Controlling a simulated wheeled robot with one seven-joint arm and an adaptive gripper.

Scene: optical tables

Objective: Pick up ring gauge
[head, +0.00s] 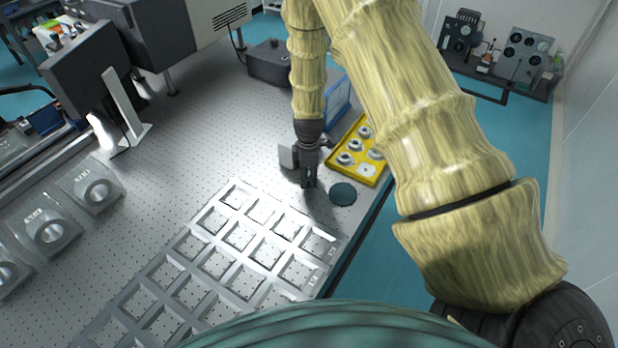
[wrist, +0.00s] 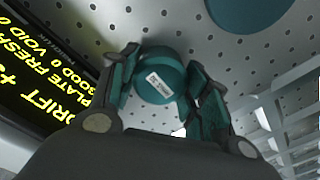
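In the wrist view, a teal round piece (wrist: 160,72) with a small white label sits between the two fingers of my gripper (wrist: 163,85). The fingers appear to touch it on both sides. The label is too small to read, and I cannot tell whether this piece is the ring gauge. In the head view my gripper (head: 309,182) points down, low over the perforated table, with its fingers close together. The piece is not clear there. Several silver ring-shaped parts sit in a yellow tray (head: 377,176) to the right of my gripper.
A flat teal disc (head: 342,193) lies just right of my gripper. A pale grid rack (head: 226,240) with empty square cells fills the near table. Clear holders with rings (head: 91,188) stand at the left. A display panel (wrist: 40,75) is close on the left in the wrist view.

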